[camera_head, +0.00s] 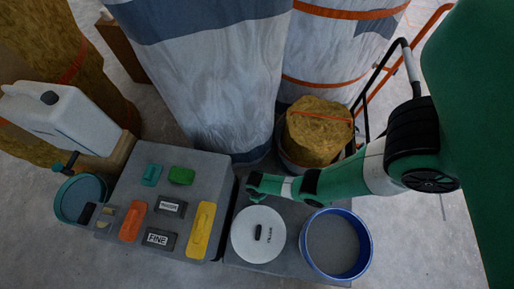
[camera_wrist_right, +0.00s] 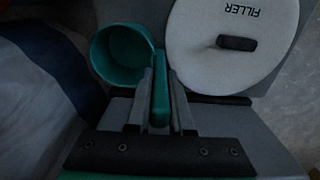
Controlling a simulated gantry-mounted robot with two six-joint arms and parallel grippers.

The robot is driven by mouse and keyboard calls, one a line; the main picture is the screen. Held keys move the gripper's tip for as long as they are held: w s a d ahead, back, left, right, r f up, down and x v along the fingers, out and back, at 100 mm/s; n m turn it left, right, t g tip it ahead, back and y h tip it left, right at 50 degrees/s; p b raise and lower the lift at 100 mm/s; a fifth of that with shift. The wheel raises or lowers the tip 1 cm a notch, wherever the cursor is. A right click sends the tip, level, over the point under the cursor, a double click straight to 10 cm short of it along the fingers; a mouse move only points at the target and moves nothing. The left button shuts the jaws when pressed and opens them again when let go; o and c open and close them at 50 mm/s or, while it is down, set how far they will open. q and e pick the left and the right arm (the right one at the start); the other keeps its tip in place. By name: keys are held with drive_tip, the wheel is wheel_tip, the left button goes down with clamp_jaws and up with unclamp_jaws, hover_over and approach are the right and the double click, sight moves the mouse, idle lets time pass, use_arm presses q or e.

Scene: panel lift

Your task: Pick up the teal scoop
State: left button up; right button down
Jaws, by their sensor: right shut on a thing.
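The teal scoop shows in the wrist view, with its round cup (camera_wrist_right: 122,57) at the upper left and its straight handle running down from it. My right gripper (camera_wrist_right: 160,88) is shut on the handle, one finger on each side. In the head view my right arm comes in from the right, and its gripper end (camera_head: 256,185) is over the grey block tops, just above the white lid. I cannot clearly tell the scoop from the arm there, nor whether it touches the surface. My left gripper is not in view.
The white FILLER lid (camera_head: 259,234) and a blue-rimmed bucket (camera_head: 365,252) stand close by the right gripper. Left are a yellow float (camera_head: 201,230), an orange one (camera_head: 131,221), sanding blocks and a white jug (camera_head: 62,118). Tall wrapped rolls (camera_head: 210,70) stand behind.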

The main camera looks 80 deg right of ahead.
drive_tip(key=s+a+r+p, duration=0.3)
drive_tip(key=s+r+p, duration=0.1)
drive_tip(key=r+p, duration=0.65)
drive_tip(key=s+a+r+p, duration=0.2)
drive_tip(key=s+a+p, duration=0.1)
drive_tip(key=s+a, duration=0.3)
drive_tip(key=shift+a+r, duration=0.2)
drive_tip(key=shift+a, duration=0.15)
idle(0.4)
